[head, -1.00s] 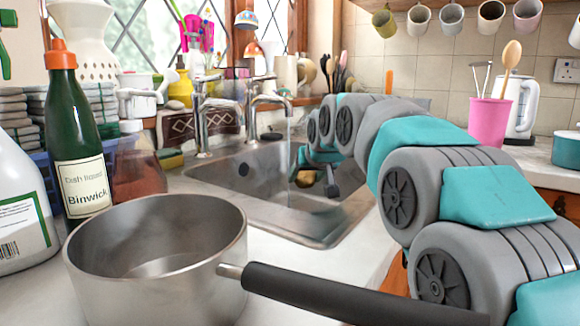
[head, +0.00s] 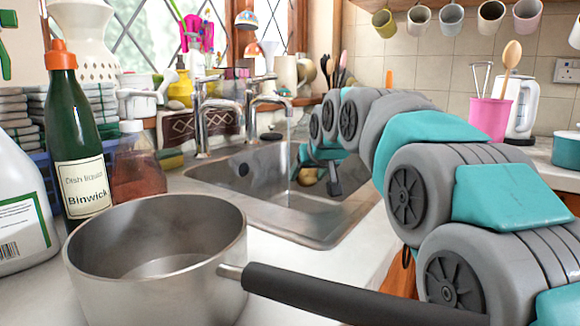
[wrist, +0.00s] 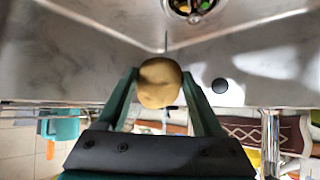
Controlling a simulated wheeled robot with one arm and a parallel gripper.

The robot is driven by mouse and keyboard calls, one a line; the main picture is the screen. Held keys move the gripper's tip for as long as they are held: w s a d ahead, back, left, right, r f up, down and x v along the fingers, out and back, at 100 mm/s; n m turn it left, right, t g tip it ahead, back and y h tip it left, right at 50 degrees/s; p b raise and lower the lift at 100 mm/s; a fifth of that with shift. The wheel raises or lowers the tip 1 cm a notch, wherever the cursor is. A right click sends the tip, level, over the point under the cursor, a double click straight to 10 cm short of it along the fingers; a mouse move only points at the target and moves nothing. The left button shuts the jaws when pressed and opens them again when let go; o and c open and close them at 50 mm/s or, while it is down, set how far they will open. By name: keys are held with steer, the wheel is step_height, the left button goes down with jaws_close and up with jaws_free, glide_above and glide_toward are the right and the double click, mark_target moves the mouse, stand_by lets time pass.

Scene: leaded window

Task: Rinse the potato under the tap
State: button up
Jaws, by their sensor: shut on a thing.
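The potato (wrist: 159,82) is yellow-brown and rounded, held between the two dark green fingers of my gripper (wrist: 158,84) in the wrist view. In the head view the potato (head: 307,176) shows small inside the sink basin, partly hidden by my gripper (head: 318,172). My gripper is shut on it. The chrome tap (head: 262,100) stands behind the basin, with its spout bending over it. A faint pale streak hangs below the spout, close to the potato; I cannot tell whether it touches it. The metal sink (head: 240,205) has its drain (wrist: 190,8) at the top of the wrist view.
A steel saucepan (head: 155,265) stands in front, its black handle (head: 340,297) reaching right below my arm. A green dish liquid bottle (head: 75,140) and a white jug (head: 22,200) stand at left. A second tap (head: 203,120) stands left of the first.

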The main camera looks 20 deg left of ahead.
mark_target(309, 174)
steer(key=shift+v, duration=2.55)
steer(key=shift+d, duration=0.1)
